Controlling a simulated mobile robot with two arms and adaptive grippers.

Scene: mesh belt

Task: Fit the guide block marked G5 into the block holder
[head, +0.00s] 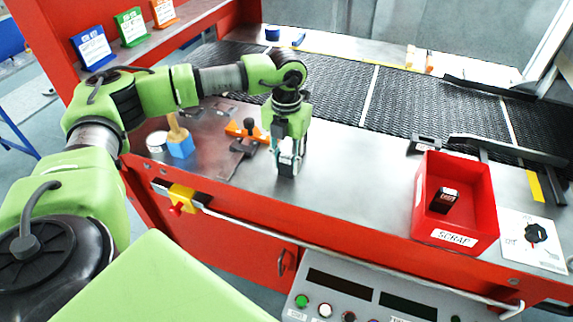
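My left gripper (288,168) points down just above or at the steel ledge in front of the belt. Its fingers are small and partly hidden by its own body, so I cannot tell whether they are open or hold anything. I can read no G5 mark. My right gripper is not in view.
The red SCRAP bin (480,208) stands at the right. Dark guide rails (510,150) cross the mesh belt (410,100). The ledge between gripper and bin is clear.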

